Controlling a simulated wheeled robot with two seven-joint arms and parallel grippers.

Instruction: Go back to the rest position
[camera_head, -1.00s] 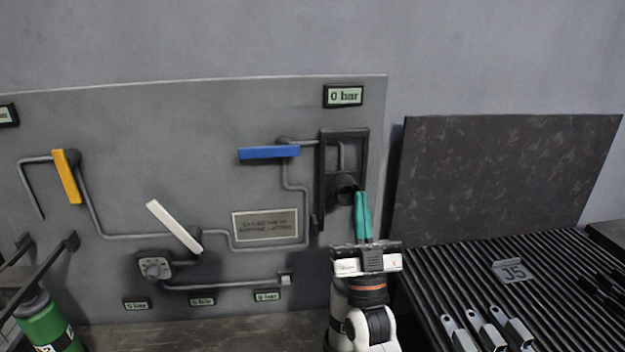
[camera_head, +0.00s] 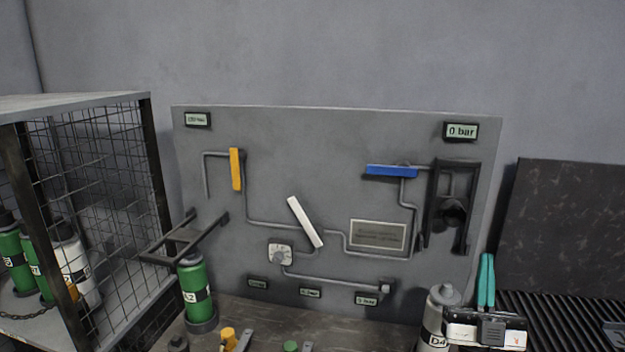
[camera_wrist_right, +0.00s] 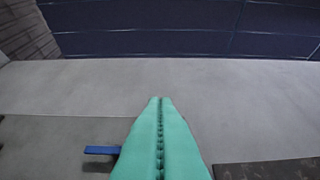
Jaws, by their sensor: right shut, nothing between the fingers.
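My right gripper (camera_head: 486,282) is at the lower right in the head view, pointing up. Its two teal fingers are pressed together with nothing between them. It stands in front of the panel's lower right edge, below and apart from the black holder (camera_head: 436,200). In the right wrist view the shut fingers (camera_wrist_right: 160,138) point up towards a grey wall and a dark blue surface. My left gripper is not in view.
The grey panel (camera_head: 340,140) carries yellow (camera_head: 235,169), white (camera_head: 305,222) and blue (camera_head: 391,171) levers. A grey cylinder marked D4 (camera_head: 437,318) stands just left of my right gripper. A green cylinder (camera_head: 197,291) and a wire cage (camera_head: 153,170) are at left.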

